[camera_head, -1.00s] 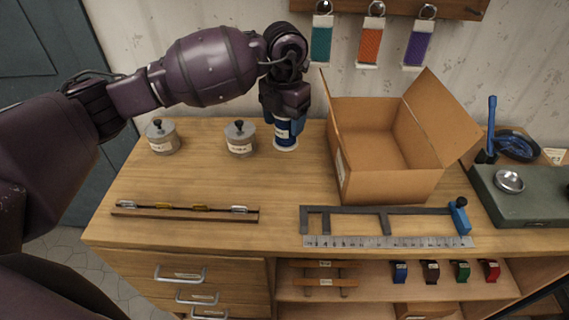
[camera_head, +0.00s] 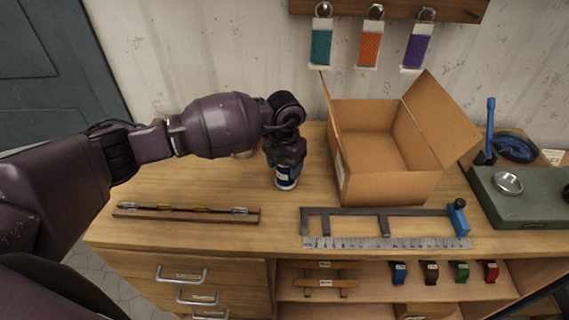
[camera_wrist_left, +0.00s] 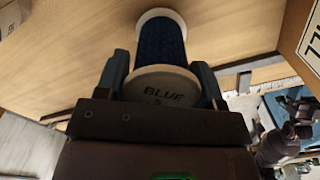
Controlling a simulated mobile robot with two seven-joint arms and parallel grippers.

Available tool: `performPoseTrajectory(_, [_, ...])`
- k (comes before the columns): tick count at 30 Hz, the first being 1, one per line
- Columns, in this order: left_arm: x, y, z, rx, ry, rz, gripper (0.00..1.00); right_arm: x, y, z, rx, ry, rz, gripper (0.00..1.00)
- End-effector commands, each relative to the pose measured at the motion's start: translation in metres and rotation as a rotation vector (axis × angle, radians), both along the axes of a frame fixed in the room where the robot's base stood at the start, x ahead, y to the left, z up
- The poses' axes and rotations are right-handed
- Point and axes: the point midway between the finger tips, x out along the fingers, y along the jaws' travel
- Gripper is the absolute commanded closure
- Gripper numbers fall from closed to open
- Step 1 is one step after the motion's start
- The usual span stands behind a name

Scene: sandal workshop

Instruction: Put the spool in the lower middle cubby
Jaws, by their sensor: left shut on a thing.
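The spool is wound with blue thread and has pale ends; it shows in the head view (camera_head: 287,177) and in the left wrist view (camera_wrist_left: 162,42). Its near end reads "BLUE 5" in the wrist view. My left gripper (camera_head: 285,162) is shut on the spool, one finger on each side. The spool is over the bench top, left of the cardboard box; I cannot tell how high. The cubbies (camera_head: 410,289) are below the bench top, partly cut off by the lower picture edge. Dark parts at the lower right of the wrist view look like my right arm, its jaws unclear.
The open cardboard box (camera_head: 385,187) stands right of the spool. A dark frame tool (camera_head: 345,211) and a ruler (camera_head: 385,243) lie near the front edge. A wooden strip (camera_head: 185,215) lies left. Several coloured pieces (camera_head: 431,272) stand on the shelf below.

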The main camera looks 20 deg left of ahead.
Motion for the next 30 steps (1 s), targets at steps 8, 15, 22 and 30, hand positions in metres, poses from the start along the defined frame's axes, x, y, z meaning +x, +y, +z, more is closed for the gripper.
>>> performPoseTrajectory(8, [0.001,0.000,-0.001,0.000,-0.002,0.000,0.64,-0.005,-0.001,-0.003,0.000,0.009,-0.004,0.02])
performPoseTrajectory(15, [0.000,0.000,-0.003,0.001,-0.001,0.000,0.18,-0.002,0.000,-0.003,0.000,0.005,-0.002,0.02])
performPoseTrajectory(22, [0.001,0.000,-0.003,0.001,-0.001,0.000,0.13,0.003,0.001,0.000,0.001,-0.006,0.001,0.02])
performPoseTrajectory(30, [0.001,0.001,0.011,0.001,-0.004,0.001,0.13,0.005,0.001,0.002,0.001,-0.010,0.002,0.02])
